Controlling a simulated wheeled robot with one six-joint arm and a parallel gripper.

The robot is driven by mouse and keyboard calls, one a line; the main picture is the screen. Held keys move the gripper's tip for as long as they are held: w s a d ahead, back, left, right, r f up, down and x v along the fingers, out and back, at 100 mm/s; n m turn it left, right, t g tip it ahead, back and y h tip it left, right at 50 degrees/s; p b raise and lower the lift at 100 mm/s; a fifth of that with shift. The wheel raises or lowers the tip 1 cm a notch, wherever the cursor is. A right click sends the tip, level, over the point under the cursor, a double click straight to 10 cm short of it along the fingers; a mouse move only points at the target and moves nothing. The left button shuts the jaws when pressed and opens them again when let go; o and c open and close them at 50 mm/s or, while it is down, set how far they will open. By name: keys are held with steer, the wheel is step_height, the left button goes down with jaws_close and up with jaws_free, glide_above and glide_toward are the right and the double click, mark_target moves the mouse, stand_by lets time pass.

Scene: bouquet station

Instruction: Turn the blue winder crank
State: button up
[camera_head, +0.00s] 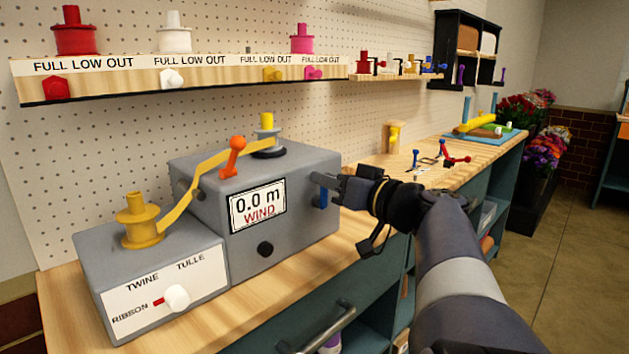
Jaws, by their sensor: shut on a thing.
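A grey winder box (285,238) stands on the wooden bench, with a display reading "0.0 m WIND" (258,206) on its front. The blue winder crank (323,197) is at the box's right end. My gripper (326,186) is at the crank and shut on it; the fingers hide its upper part. A yellow ribbon (198,174) runs from a yellow spool (140,222) on the lower box to a small spool (267,135) on top of the winder. An orange lever (233,157) stands beside the ribbon.
The lower box has a white selector knob (177,297) marked ribbon, twine and tulle. A shelf (190,78) with coloured spools hangs above. Small red and blue tools (452,156) lie on the bench to the right. A drawer handle (318,331) juts out below the bench's front edge.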

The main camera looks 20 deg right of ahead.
steer(key=shift+d+m, duration=0.15)
steer(key=shift+m, duration=0.15)
jaws_close()
steer(key=d+f+m+p, duration=0.1)
steer(key=f+m, duration=0.1)
steer(key=m, duration=0.4)
steer(key=w+d+f+m+p, duration=0.1)
steer(key=f+m, duration=0.1)
steer(key=m, duration=0.5)
steer(key=d+f+m+p, duration=0.1)
steer(key=d+f+m, duration=0.1)
steer(key=m, duration=0.4)
steer(key=shift+w+d+m, duration=0.1)
steer(key=shift+w+m, duration=0.2)
steer(key=shift+m, duration=0.1)
steer(key=shift+f+m+p, duration=0.5)
steer(key=shift+f+m, duration=0.05)
steer(key=shift+m, duration=0.65)
steer(key=shift+a, duration=0.2)
steer(key=o, duration=0.9)
jaws_free()
